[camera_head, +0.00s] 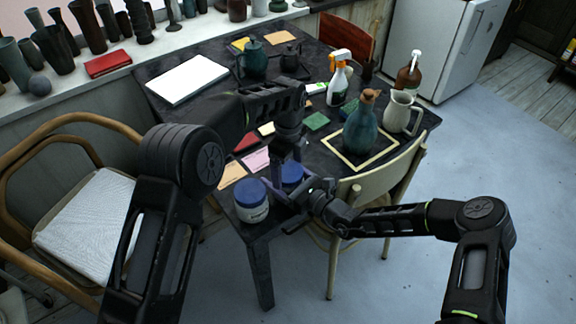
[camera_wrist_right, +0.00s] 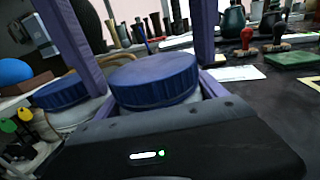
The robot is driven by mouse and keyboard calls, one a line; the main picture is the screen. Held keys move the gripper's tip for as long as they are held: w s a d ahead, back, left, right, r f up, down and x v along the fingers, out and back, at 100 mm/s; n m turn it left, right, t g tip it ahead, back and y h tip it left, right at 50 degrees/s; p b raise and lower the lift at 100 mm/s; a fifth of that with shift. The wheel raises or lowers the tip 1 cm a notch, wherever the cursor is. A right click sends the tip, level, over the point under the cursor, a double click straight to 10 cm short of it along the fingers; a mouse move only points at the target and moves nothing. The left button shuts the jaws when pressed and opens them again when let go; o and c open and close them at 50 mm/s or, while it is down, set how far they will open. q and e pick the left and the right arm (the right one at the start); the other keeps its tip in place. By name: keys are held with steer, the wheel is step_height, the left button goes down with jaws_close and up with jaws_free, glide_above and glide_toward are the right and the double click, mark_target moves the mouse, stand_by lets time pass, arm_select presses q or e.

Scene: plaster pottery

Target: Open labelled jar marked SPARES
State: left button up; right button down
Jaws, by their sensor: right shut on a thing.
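Two white jars with blue lids stand at the table's near corner. The left jar (camera_head: 251,206) bears a small dark label that I cannot read; in the right wrist view its lid (camera_wrist_right: 62,92) is at the left. The second jar's blue lid (camera_head: 292,174) is partly covered by my arms; in the right wrist view (camera_wrist_right: 153,78) it is central, and its label is hidden. My right gripper (camera_head: 291,197) is shut on this second jar from the side, below its lid. My left gripper (camera_head: 286,172) points down over it, fingers apart on either side of the lid; contact is unclear.
A blue-green bottle (camera_head: 362,127), a cream pitcher (camera_head: 401,112) and a spray bottle (camera_head: 338,84) stand further back. Coloured cards lie beside the jars. A cream chair (camera_head: 388,170) stands at the table's right edge, close to my right arm.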

arm_select(q)
steer(key=c, duration=1.3)
steer(key=n, duration=0.7)
steer(key=o, duration=1.5)
steer(key=shift+o, duration=0.2)
steer(key=shift+r, duration=2.3)
steer(key=shift+c, duration=0.2)
